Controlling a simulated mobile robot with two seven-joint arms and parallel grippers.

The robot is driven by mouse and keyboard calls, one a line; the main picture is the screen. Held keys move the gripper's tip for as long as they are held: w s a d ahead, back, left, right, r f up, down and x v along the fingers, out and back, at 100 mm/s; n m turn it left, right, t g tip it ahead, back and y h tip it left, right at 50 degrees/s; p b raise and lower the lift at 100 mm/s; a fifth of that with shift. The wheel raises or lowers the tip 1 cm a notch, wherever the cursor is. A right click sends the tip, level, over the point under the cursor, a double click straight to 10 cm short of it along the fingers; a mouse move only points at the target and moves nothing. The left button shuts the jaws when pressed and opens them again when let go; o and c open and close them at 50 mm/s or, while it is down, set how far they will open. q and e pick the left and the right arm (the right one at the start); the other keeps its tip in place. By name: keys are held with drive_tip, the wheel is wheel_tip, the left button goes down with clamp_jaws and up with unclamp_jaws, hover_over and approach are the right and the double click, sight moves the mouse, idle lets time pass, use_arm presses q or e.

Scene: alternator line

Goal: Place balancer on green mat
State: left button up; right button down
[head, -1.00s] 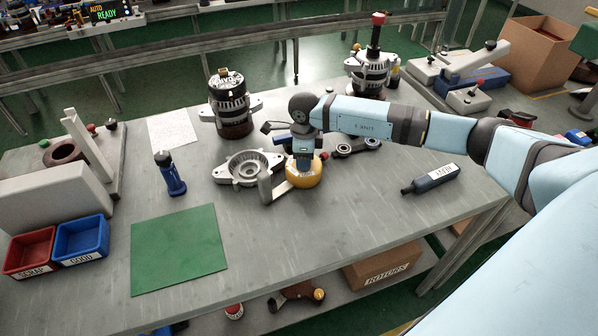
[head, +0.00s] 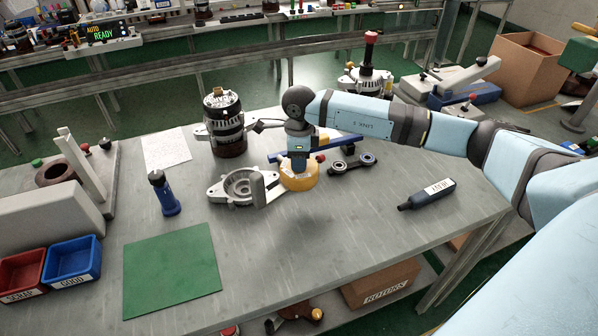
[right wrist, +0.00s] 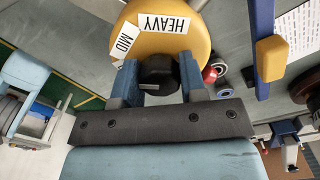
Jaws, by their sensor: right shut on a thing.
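The balancer is a round yellow body (head: 300,179) with a black knob; in the right wrist view the yellow disc (right wrist: 150,22) bears labels reading HEAVY and MID. My right gripper (head: 298,160) points down over it, and its two fingers (right wrist: 158,80) are closed on the black knob. The balancer seems held just above the table, with a shadow below it. A grey plate-like piece (head: 259,190) shows at its left side. The green mat (head: 172,271) lies flat and bare at the table's front left. My left gripper is not in view.
A metal housing (head: 238,187) lies just left of the balancer, with an alternator (head: 224,125) behind. A blue bottle-like tool (head: 163,193) stands behind the mat. Red (head: 20,272) and blue (head: 74,262) bins sit left. A dark tool (head: 428,195) lies right. The front middle is clear.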

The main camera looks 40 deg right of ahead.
wheel_tip(320, 180, up, 14)
drive_tip(key=b, duration=0.1)
use_arm(q)
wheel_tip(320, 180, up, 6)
drive_tip(key=p, duration=0.7)
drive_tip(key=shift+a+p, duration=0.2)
drive_tip(key=shift+p, duration=0.2)
use_arm(e)
drive_tip(key=s+a+f+n, duration=0.2)
drive_tip(key=s+a+n, duration=0.3)
drive_tip(key=n, duration=0.7)
drive_tip(key=s+a+f+n, duration=0.3)
drive_tip(key=s+a+n, duration=0.3)
drive_tip(key=n, duration=0.7)
drive_tip(key=shift+a, duration=0.75)
